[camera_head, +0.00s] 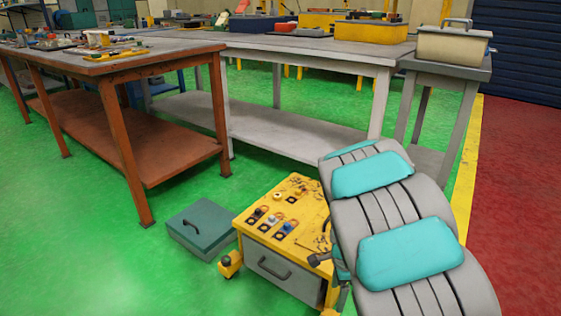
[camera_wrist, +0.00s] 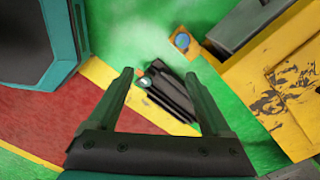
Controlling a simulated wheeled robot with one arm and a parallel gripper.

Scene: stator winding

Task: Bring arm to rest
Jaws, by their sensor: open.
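My gripper (camera_wrist: 158,73) shows in the wrist view with its two dark fingers spread apart. I see nothing held between them. A dark ribbed object with a small round light end (camera_wrist: 172,92) shows beyond the fingers; I cannot tell what it is or whether it touches them. In the head view my grey arm with teal pads reaches across the right front, beside the yellow cart (camera_head: 300,195). The gripper itself cannot be made out there.
The cart's worn yellow side (camera_wrist: 290,95) and a caster (camera_wrist: 182,40) are at right in the wrist view. A dark green box (camera_head: 200,228) sits left of the cart. A brown table (camera_head: 170,62) and grey bench (camera_head: 270,45) stand behind. Green floor is open at left.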

